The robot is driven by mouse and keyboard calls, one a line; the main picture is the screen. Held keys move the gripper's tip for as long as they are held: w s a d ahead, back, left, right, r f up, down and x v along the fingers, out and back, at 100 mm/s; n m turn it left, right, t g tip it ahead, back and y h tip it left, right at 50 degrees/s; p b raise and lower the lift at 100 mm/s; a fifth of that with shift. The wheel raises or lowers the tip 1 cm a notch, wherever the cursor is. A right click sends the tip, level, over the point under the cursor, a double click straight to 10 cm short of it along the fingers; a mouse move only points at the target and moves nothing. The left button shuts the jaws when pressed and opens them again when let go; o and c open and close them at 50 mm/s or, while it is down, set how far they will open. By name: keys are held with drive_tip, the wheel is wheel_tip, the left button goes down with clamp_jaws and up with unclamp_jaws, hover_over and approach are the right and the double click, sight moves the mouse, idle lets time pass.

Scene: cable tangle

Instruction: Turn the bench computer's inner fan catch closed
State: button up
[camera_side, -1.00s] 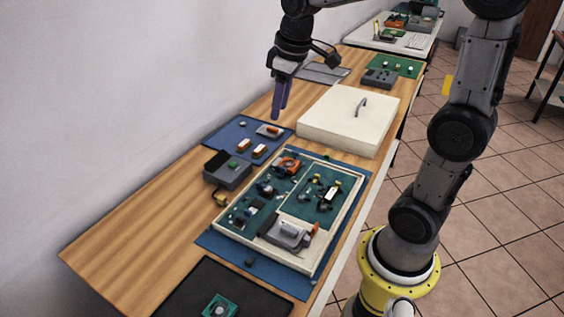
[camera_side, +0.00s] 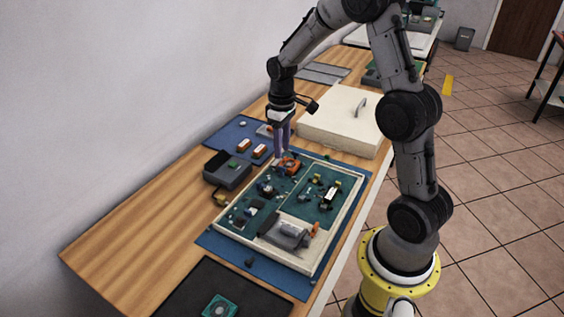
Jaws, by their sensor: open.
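The bench computer (camera_side: 326,258) is an open, cream-rimmed case with green boards inside, lying on a blue mat. An orange fan part (camera_side: 290,166) sits at its far end inside the rim. My gripper (camera_side: 283,156) points down, with its purple fingers at or just above the far edge of the case, next to the orange part. The fingers are open. The catch itself is too small to make out, and I cannot tell whether the fingertips touch anything.
A cream lid (camera_side: 340,122) with a handle lies behind the case. A blue mat with small parts (camera_side: 226,131) and a dark grey box (camera_side: 227,171) are to the left. A black mat with a green fan-like part (camera_side: 219,306) is at the front. The wood at left is clear.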

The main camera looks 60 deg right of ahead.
sight(282, 167)
wheel_tip(282, 167, down, 6)
drive_tip(key=shift+f, duration=0.1)
idle(0.4)
clamp_jaws()
